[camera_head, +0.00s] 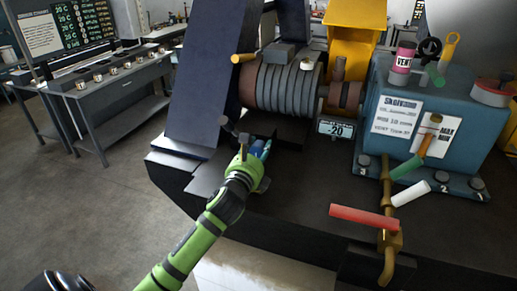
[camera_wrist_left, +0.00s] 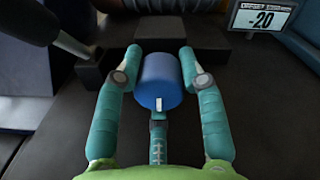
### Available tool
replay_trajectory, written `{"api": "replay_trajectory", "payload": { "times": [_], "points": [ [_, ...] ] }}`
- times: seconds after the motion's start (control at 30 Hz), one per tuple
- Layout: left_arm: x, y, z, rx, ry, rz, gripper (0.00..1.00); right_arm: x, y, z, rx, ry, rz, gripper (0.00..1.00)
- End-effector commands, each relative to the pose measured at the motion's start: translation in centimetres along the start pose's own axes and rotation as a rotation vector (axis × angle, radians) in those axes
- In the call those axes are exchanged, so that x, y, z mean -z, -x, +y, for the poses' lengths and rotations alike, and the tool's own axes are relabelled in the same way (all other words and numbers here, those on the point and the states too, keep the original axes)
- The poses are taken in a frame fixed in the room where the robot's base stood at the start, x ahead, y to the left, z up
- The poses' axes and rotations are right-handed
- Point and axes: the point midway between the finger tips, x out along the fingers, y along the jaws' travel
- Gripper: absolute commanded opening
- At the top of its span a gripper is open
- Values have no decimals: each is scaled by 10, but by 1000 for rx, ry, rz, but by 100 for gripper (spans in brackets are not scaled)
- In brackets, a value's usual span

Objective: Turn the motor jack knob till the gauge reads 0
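A blue round knob (camera_wrist_left: 160,82) with a small white mark sits between the teal fingers of my left gripper (camera_wrist_left: 160,60) in the left wrist view. The fingers stand on both sides of it, very close; I cannot tell whether they touch it. A third finger lies below it. In the head view my green left arm reaches to the gripper (camera_head: 256,152) at the machine's front, and the knob is mostly hidden there. The gauge (camera_head: 336,129) reads -20; it also shows in the left wrist view (camera_wrist_left: 263,18). My right gripper is not in view.
A dark grey lever (camera_wrist_left: 70,40) stands left of the knob. Behind is a ribbed motor (camera_head: 285,88). At right are a blue pump block (camera_head: 440,105), a red-handled pipe (camera_head: 364,216) and green and white handles. A bench (camera_head: 118,92) stands far left; the floor between is clear.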

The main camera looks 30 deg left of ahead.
Motion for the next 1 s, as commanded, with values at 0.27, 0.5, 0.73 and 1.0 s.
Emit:
{"api": "replay_trajectory", "payload": {
  "times": [0.27,0.5,0.73,1.0],
  "points": [
    [-1,0,0,1,36,0,7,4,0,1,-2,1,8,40],
    [-1,0,0,0,169,2,7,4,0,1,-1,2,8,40],
    [-2,0,0,-3,374,7,7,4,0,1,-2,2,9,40],
    [-2,0,-1,-6,633,14,7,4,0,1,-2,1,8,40]
  ]
}}
